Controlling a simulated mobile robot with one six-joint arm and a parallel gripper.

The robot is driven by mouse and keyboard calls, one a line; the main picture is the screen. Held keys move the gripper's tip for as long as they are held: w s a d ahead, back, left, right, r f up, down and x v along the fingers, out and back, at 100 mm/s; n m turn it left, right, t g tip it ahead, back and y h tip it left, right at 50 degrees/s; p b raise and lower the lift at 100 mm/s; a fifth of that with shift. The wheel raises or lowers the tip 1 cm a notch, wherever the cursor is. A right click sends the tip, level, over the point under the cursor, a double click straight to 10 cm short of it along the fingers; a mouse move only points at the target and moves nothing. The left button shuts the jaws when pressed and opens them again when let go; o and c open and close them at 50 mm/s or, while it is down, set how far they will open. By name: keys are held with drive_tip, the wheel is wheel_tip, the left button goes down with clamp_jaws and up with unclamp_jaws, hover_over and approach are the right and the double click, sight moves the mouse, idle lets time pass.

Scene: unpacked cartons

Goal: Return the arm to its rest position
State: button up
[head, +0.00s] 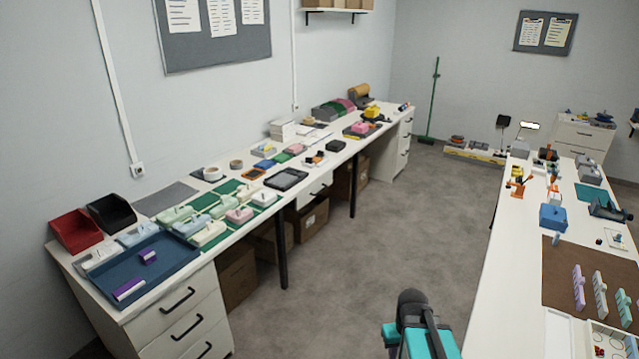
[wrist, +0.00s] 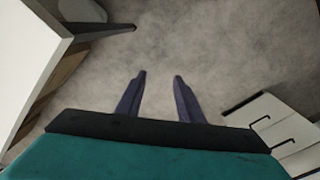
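My gripper (wrist: 158,78) shows in the wrist view with its two dark fingers spread apart. Nothing is between them, only grey floor (wrist: 210,45) beyond. In the head view, part of my teal and black arm shows at the bottom, right of centre, over the floor in the aisle. The fingers cannot be made out there. The arm is apart from both tables in the head view.
A long white table (head: 222,238) along the left wall holds a blue tray (head: 188,262), bins and many small items. Another white table (head: 497,290) with tools and a brown mat (head: 556,290) stands at right. The floor between is clear. Cartons (head: 237,277) sit under the left table.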

drive_tip(key=s+a+f+m, duration=0.1)
drive_tip(key=s+a+f, duration=0.15)
drive_tip(key=a, duration=0.45)
drive_tip(key=s+f+g+b, duration=0.6)
drive_tip(key=s+f+b, duration=0.5)
drive_tip(key=s+f, duration=1.4)
wheel_tip(320, 180, down, 4)
drive_tip(key=shift+f+y, duration=0.1)
drive_tip(key=shift+y, duration=0.2)
